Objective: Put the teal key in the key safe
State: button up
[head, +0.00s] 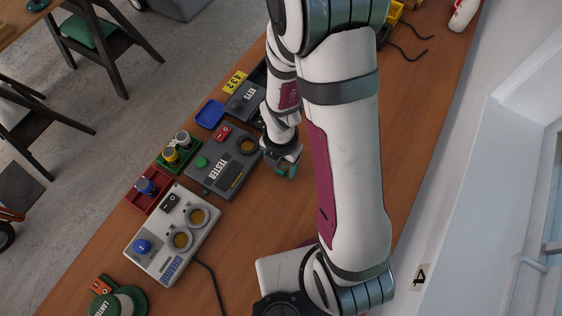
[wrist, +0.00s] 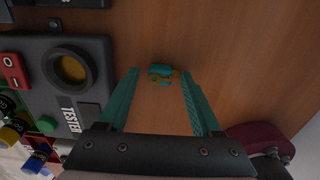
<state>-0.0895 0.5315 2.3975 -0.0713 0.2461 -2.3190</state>
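The teal key (wrist: 160,69) lies on the wooden table in the wrist view, with brass-coloured parts beside its teal body. My gripper (wrist: 158,76) is open, its two teal fingers pointing down on either side of the key in the picture. I cannot tell how far above the key the tips are. In the head view my gripper (head: 288,170) is low over the table, right of the tester, and the key cannot be made out there.
The grey tester (head: 222,163) stands close left of my gripper. A blue tray (head: 209,114), a green tray with cylinders (head: 178,157), a red tray (head: 147,191) and a white device (head: 173,236) line the left edge.

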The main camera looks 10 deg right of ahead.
aim_at(282, 170)
notch_tip(282, 170, up, 13)
jog(key=m, duration=0.1)
jog(key=s+r+m+y, duration=0.1)
jog(key=s+r+m, duration=0.2)
jog(key=m, duration=1.2)
jog(key=s+a+r+m, duration=0.1)
jog(key=s+r+m, duration=0.3)
jog(key=s+m, duration=0.6)
jog(key=m, duration=0.5)
jog(key=shift+r+y, duration=0.3)
jog(key=shift+y, duration=0.1)
jog(key=shift+s+a+r+m, duration=0.1)
jog(key=shift+s+m, duration=0.25)
jog(key=shift+m, duration=0.45)
jog(key=shift+c, duration=0.3)
